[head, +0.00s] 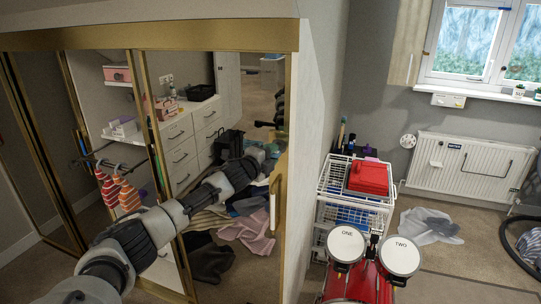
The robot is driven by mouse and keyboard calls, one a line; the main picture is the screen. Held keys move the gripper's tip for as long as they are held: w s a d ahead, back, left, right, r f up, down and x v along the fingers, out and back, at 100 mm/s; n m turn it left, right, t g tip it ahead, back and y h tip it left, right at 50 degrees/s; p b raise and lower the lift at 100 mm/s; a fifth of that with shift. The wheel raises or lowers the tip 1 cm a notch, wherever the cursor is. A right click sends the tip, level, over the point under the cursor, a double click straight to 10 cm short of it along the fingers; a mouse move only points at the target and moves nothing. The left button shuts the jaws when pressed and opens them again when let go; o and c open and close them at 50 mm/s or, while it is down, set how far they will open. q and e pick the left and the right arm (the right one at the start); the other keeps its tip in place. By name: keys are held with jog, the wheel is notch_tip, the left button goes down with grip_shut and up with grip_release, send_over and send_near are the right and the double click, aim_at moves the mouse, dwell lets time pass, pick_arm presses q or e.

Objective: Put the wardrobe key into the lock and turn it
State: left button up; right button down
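The wardrobe (150,38) has gold-framed doors, and a large mirrored panel (235,90) faces me. A pale vertical handle (273,200) sits near the panel's right edge. My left arm reaches in from the lower left across the mirror. Its gripper (258,157) is at the far end, in front of the mirror near the right edge, small and blending with the reflected clutter. I cannot see whether its fingers are open or hold anything. I cannot make out the key or the lock. My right gripper is not in view.
Striped clothes (120,192) hang in the open left section. Right of the wardrobe's side wall stand a white wire rack (350,205) with a red box (369,177) and red drums (355,283). A grey cloth (428,226) lies on the carpet before a radiator (468,165).

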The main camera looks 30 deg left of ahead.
pick_arm(q)
jog(key=shift+o, duration=0.4)
jog(key=s+b, duration=0.5)
jog(key=s, duration=0.5)
jog(key=shift+s+a, duration=0.3)
jog(key=shift+s, duration=0.1)
